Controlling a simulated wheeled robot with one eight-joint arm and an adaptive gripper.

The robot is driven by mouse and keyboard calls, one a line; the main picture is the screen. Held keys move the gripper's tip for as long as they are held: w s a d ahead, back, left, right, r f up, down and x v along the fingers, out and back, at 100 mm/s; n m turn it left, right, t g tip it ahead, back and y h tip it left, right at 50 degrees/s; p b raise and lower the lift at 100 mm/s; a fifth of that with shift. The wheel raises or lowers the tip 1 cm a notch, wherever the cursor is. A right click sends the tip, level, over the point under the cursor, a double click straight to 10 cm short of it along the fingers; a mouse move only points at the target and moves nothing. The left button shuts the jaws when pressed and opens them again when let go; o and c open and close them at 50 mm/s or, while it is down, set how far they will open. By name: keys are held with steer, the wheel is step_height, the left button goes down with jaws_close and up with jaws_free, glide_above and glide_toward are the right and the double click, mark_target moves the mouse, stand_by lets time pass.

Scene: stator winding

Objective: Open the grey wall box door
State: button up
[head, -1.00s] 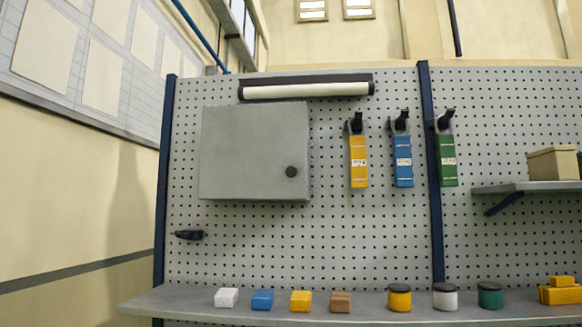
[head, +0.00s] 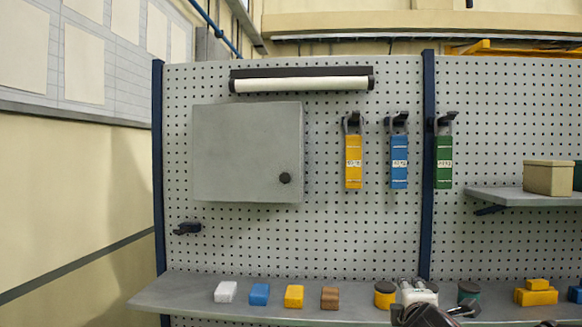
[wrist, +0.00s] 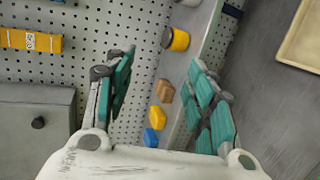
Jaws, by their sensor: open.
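The grey wall box (head: 235,150) hangs on the pegboard at the left, with its door closed. Its dark round knob (head: 284,178) sits at the lower right of the door. In the wrist view, part of the box (wrist: 25,115) and its knob (wrist: 38,123) show at the left, outside the fingers. My gripper (wrist: 160,95) is open and empty, its teal-padded fingers wide apart. In the head view, part of my arm shows at the bottom, right of centre, below and right of the box, well apart from the knob.
Yellow (head: 353,162), blue (head: 399,162) and green (head: 444,162) tags hang on hooks right of the box. The shelf (head: 200,287) below carries coloured blocks and round jars. A black hook (head: 188,228) juts out under the box. The board between box and shelf is mostly clear.

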steer(key=w+a+r+n+t+y+p, duration=0.15)
steer(key=w+a+r+n+p, duration=0.25)
steer(key=w+r+n+p, duration=0.45)
steer(key=n+t+p, duration=0.2)
steer(key=n+p, duration=0.8)
steer(key=n, duration=0.1)
glide_toward(285, 177)
steer(key=shift+y, duration=0.45)
steer(key=w+p, duration=0.1)
steer(key=w, duration=0.1)
steer(key=w+p, duration=0.1)
steer(key=w, duration=0.2)
steer(key=w+p, duration=0.1)
steer(key=w, duration=0.2)
steer(key=shift+w+d+f, duration=0.15)
steer(key=shift+w+d, duration=0.05)
steer(key=shift+d, duration=0.15)
steer(key=shift+s, duration=0.1)
jaws_close()
